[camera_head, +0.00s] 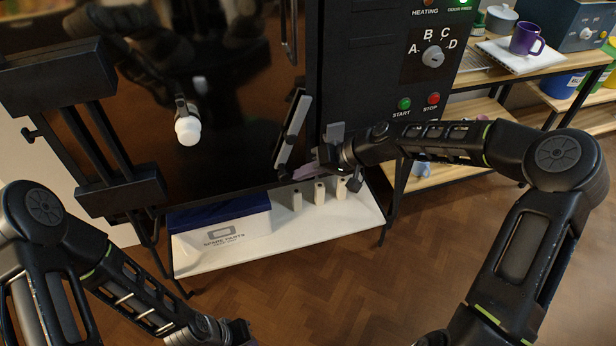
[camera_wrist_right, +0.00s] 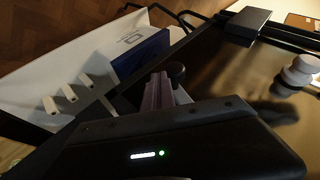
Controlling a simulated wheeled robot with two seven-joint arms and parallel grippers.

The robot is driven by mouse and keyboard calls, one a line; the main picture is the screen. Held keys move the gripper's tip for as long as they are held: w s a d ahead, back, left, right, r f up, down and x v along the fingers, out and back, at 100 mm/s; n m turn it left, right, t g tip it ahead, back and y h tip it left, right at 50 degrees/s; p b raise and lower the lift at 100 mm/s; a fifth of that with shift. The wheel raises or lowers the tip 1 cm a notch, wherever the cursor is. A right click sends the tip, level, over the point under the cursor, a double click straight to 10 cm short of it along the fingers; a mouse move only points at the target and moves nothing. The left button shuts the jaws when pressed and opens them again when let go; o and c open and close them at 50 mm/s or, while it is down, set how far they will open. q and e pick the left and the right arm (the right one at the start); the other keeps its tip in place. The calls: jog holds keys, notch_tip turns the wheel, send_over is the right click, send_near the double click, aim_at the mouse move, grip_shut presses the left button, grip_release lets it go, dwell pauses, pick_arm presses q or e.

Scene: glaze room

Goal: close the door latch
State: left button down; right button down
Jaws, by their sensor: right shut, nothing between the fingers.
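The glossy black oven door (camera_head: 235,150) has a white knob (camera_head: 187,130), which also shows in the right wrist view (camera_wrist_right: 300,72). A grey and black bar (camera_head: 293,130), which looks like the latch lever, stands tilted at the door's right edge. A grey block (camera_head: 335,131) sits on the cabinet beside it. My right gripper (camera_head: 310,174) is shut and empty, with mauve fingers close to the bar's lower end; touching or apart is unclear. The fingers also show in the right wrist view (camera_wrist_right: 158,92). My left gripper (camera_head: 238,332) is at the bottom, its fingers mostly hidden.
The control panel (camera_head: 432,58) has a dial, lit START and STOP buttons and a green lamp reading what looks like "DOOR FREE". A white low shelf (camera_head: 280,235) holds a spare-parts box (camera_head: 220,230) and several white cylinders. A wooden table (camera_head: 545,65) with a purple mug (camera_head: 526,39) stands right.

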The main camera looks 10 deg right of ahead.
aim_at(282, 177)
jog(key=a+m+y+b, duration=0.1)
jog(key=y+b, duration=0.1)
jog(key=b, duration=0.1)
jog(key=a+t+y+b, duration=0.1)
jog(key=a+y+b, duration=0.1)
jog(key=y+b, duration=0.1)
jog(key=a+m+y+b, duration=0.1)
jog(key=a+y+b, duration=0.1)
jog(key=b, duration=0.1)
jog(key=shift+s+a+r+m+y, duration=0.1)
jog(key=shift+s+r+m+y, duration=0.1)
jog(key=shift+m+y, duration=0.15)
jog(key=shift+a+r+m+t+y+b, duration=0.5)
jog(key=shift+a+r+y+b, duration=0.2)
jog(key=shift+r+y, duration=0.2)
jog(key=shift+a+r+m+t+y+b, duration=0.45)
jog(key=shift+a+r+t+y+b, duration=0.1)
jog(key=shift+r+y+b, duration=0.25)
jog(key=shift+f, duration=0.1)
